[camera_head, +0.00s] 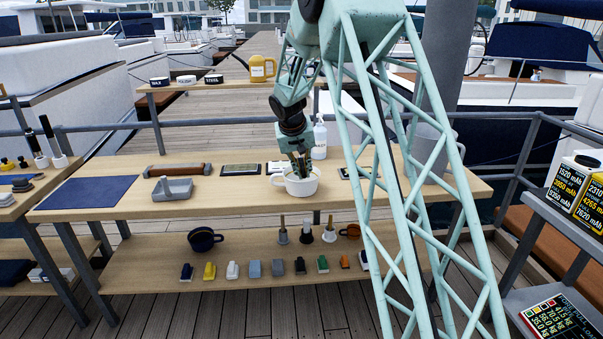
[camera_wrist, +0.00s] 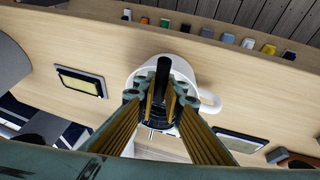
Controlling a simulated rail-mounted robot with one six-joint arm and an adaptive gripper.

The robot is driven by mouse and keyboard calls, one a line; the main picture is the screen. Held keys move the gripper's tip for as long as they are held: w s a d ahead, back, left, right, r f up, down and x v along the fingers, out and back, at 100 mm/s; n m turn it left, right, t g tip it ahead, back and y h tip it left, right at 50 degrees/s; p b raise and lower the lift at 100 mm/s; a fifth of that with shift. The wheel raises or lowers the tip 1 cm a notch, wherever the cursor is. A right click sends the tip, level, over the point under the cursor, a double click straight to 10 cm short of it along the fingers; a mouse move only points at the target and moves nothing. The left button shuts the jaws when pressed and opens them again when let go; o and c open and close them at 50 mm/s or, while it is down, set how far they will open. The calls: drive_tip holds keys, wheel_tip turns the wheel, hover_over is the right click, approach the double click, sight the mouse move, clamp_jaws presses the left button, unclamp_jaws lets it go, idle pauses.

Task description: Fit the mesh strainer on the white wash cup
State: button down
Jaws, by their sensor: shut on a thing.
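The white wash cup (camera_head: 302,187) stands upright on the upper bench, its handle at the left in the head view. In the wrist view the cup (camera_wrist: 188,70) has its handle on the right. My gripper (camera_head: 299,168) points down over the cup's mouth. In the wrist view its fingers (camera_wrist: 162,98) are closed on the black handle (camera_wrist: 163,72) of what seems to be the mesh strainer. A dark round part below the handle lies within the outline of the cup's mouth. The mesh is hidden, and I cannot tell whether the strainer touches the rim.
A grey tray (camera_head: 172,190), a wooden-handled tool (camera_head: 178,170) and a blue mat (camera_head: 88,192) lie to the left. A clear pump bottle (camera_head: 320,139) stands behind the cup. The lower shelf holds a dark blue cup (camera_head: 204,239) and several small blocks.

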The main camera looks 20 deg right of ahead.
drive_tip(key=shift+f+b, duration=0.45)
drive_tip(key=shift+f, duration=0.15)
idle(0.7)
drive_tip(key=c, duration=2.6)
unclamp_jaws()
drive_tip(key=shift+c, duration=0.2)
drive_tip(key=shift+r, duration=0.15)
drive_tip(key=v, duration=1.1)
drive_tip(key=shift+s+a+r, duration=0.15)
drive_tip(key=shift+s+r, duration=0.05)
drive_tip(key=shift+r, duration=0.15)
drive_tip(key=shift+s, duration=0.1)
